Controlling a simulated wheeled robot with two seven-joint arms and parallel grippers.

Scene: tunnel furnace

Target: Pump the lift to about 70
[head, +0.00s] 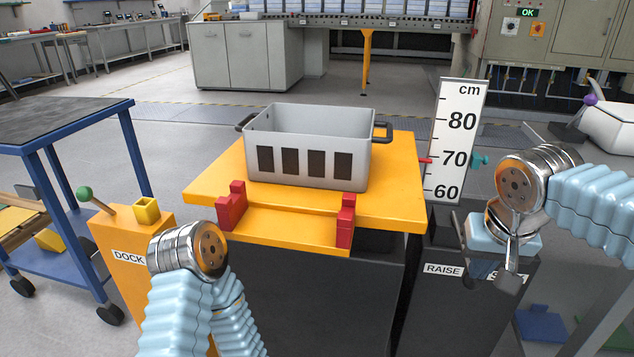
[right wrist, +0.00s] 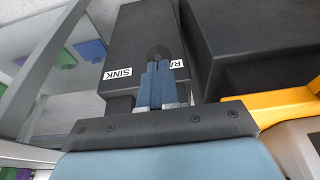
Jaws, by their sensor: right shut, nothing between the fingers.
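The yellow lift table (head: 400,200) carries a grey bin (head: 315,182) with dark slots. Beside it stands a white cm scale (head: 462,100) marked 80, 70 and 60. A red pointer (head: 425,160) at its left edge sits level with about 70. A teal marker (head: 480,161) is at its right edge at about the same height. The dark pump box (head: 440,300) has RAISE and SINK labels. My right gripper (head: 509,280) is shut and empty above it. In the right wrist view its fingers (right wrist: 160,70) point at a dark round knob (right wrist: 159,52) between the labels. My left gripper is hidden.
A yellow DOCK post (head: 125,280) with a green-knobbed lever (head: 85,194) stands at the left, by a blue cart (head: 60,150). Red stops (head: 345,220) sit on the table's front edge. A furnace conveyor (head: 370,22) crosses the back. Open floor lies between.

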